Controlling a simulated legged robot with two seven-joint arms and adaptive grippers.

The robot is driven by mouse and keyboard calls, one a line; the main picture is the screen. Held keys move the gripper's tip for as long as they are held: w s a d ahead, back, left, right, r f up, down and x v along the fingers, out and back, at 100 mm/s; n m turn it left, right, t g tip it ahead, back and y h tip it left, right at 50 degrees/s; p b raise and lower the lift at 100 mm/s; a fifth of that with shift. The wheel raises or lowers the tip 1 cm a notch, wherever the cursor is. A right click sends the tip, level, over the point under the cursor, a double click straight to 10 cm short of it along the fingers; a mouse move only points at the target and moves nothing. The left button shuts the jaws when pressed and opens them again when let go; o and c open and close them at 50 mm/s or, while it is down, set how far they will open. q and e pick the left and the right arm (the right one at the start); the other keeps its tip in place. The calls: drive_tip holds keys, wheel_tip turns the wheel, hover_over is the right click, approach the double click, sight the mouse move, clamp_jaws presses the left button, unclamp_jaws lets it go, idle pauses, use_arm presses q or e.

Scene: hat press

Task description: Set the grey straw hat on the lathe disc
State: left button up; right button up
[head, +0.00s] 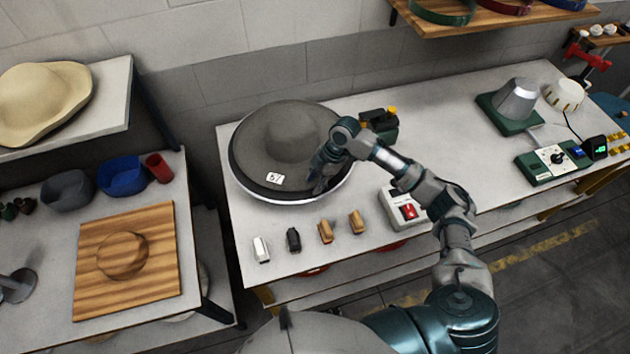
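The grey straw hat (283,130) lies crown up over the lathe disc (292,201) on the middle bench. A small white number tag (275,179) sits at the front of its brim. The disc shows only as a pale rim below the brim at the front and right. My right gripper (320,178) is at the right front part of the brim, fingers pointing down. Its fingers are small and dark against the hat, so I cannot tell whether they grip the brim. I do not make out my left gripper.
Several small blocks (325,232) line the bench front, beside a switch box with a red button (408,211). A dark green device (379,122) stands behind my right arm. A cream hat (45,100) and a wooden board (165,277) are at left. The bench's middle right is clear.

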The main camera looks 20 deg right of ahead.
drive_tip(key=v, duration=1.1)
drive_tip(key=shift+d+r, duration=0.15)
drive_tip(key=shift+r, duration=0.2)
